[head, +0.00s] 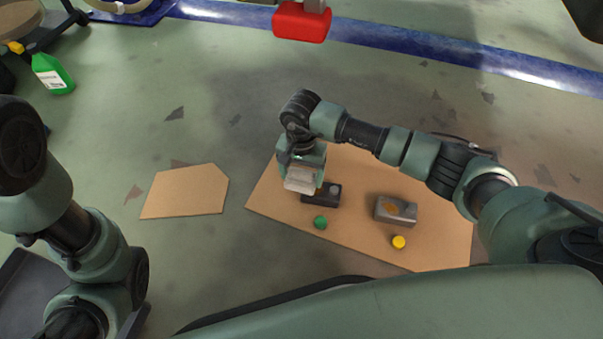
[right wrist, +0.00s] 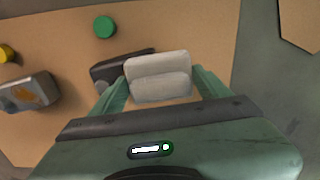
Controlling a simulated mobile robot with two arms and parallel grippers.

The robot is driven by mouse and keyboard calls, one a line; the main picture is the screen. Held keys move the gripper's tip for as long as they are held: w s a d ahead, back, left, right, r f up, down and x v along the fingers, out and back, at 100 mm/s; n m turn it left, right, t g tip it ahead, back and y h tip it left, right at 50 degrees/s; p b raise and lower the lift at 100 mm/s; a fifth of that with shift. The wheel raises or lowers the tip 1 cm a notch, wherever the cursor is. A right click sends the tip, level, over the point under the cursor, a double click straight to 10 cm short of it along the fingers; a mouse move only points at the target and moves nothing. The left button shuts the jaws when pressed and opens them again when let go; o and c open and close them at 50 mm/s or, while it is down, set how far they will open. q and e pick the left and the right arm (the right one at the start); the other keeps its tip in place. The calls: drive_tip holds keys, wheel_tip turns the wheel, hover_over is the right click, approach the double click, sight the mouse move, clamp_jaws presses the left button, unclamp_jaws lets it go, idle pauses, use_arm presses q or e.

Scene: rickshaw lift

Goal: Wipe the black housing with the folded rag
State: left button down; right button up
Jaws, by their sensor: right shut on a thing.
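The folded rag (head: 300,180) is a pale grey-white pad held in my right gripper (head: 304,168). In the right wrist view the rag (right wrist: 158,78) sits between the two green fingers of the gripper (right wrist: 158,88). The black housing (head: 323,196) is a small dark block on the cardboard sheet. The rag overlaps its left end in the head view. In the right wrist view the housing (right wrist: 108,70) shows partly behind the rag; whether they touch I cannot tell. My left arm is at the left edge, and its gripper is not visible.
A grey metal block with an orange-brown patch (head: 397,210) lies right of the housing. A green cap (head: 320,222) and a yellow cap (head: 399,242) are nearby on the cardboard sheet (head: 268,196). A smaller cardboard piece (head: 185,192) lies left on open floor.

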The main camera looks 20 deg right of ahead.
drive_tip(key=shift+f+b, duration=0.45)
drive_tip(key=shift+f, duration=0.15)
drive_tip(key=shift+d, duration=0.1)
